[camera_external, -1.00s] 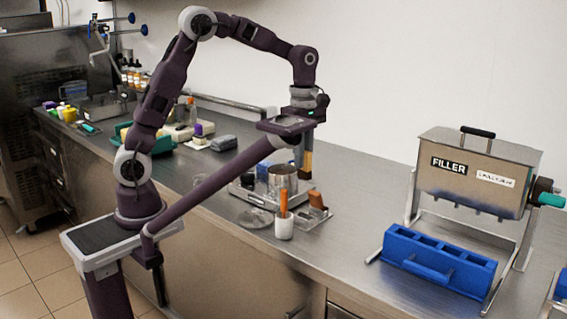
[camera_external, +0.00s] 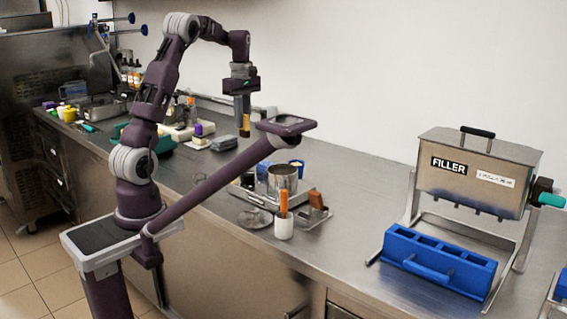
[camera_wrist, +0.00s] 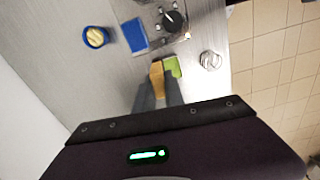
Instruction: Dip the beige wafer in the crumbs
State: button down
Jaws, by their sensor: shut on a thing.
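My gripper (camera_external: 243,113) is shut on the beige wafer (camera_external: 245,129). It holds the wafer pointing downward above the counter, near the back wall. In the wrist view, the wafer (camera_wrist: 156,73) shows between the fingertips (camera_wrist: 159,84). A small blue bowl (camera_wrist: 95,37) with pale yellow contents, perhaps the crumbs, stands ahead and left of the wafer, clearly apart from it. This bowl seems to match the yellow-filled container (camera_external: 296,164) behind the metal pot in the external view. A green thing (camera_wrist: 173,66) shows right beside the wafer; whether they touch cannot be told.
A metal pot (camera_external: 282,178), a white cup with an orange handle (camera_external: 284,227) and a glass disc (camera_external: 252,218) stand nearby. A blue flat thing (camera_wrist: 135,36) lies beside the bowl. The blue mould (camera_external: 438,262) and filler (camera_external: 478,172) are farther right. Open counter lies between.

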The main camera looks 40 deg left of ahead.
jog(key=s+a, duration=0.1)
jog(key=a, duration=0.5)
jog(key=shift+s+d+f, duration=0.1)
jog(key=shift+d+f, duration=0.05)
jog(key=shift+f, duration=3.5)
jog(key=shift+d+f, duration=0.1)
jog(key=shift+f, duration=3.5)
jog(key=shift+r, duration=0.15)
notch_tip(320, 180, up, 5)
jog(key=shift+r, duration=0.2)
